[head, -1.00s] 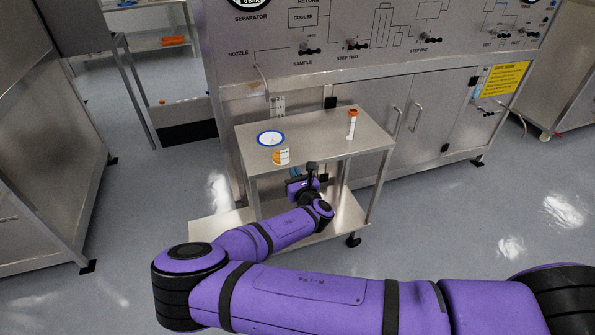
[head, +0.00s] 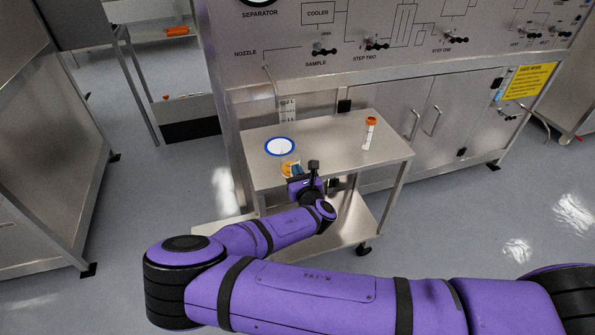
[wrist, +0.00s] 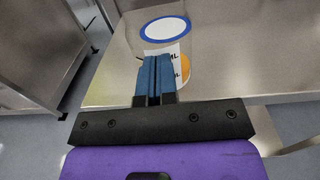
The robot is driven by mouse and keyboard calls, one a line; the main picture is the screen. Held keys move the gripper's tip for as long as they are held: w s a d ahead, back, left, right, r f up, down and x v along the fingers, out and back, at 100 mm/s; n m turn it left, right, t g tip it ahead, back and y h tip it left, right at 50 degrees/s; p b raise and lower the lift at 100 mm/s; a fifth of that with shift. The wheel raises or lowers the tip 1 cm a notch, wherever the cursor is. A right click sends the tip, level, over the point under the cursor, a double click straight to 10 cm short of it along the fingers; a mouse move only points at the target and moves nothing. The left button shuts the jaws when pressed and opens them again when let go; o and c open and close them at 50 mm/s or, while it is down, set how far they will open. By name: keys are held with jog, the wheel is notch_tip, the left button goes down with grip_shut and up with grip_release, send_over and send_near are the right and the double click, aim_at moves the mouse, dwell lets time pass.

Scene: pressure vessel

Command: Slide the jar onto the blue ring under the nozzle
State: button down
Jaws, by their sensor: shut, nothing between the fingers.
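The jar (head: 288,165), clear with orange and a white label, stands on the steel cart top near its front left edge. In the wrist view the jar (wrist: 185,67) is partly hidden behind my fingers. The blue ring (head: 280,146), with a white centre, lies flat on the cart just beyond the jar; it also shows in the wrist view (wrist: 164,29). The nozzle (head: 267,73) is a thin pipe on the panel behind the cart. My gripper (wrist: 154,60) is shut, its blue fingertips together at the near side of the jar. Whether they touch it is unclear.
The cart top (head: 340,146) is clear to the right up to an orange-capped tube (head: 369,132). The panel and cabinets (head: 400,125) stand behind the cart. A marked scale strip (head: 287,110) is near the cart's back edge.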

jog(key=x, duration=1.4)
jog(key=shift+w+a, duration=0.1)
jog(key=shift+w, duration=0.15)
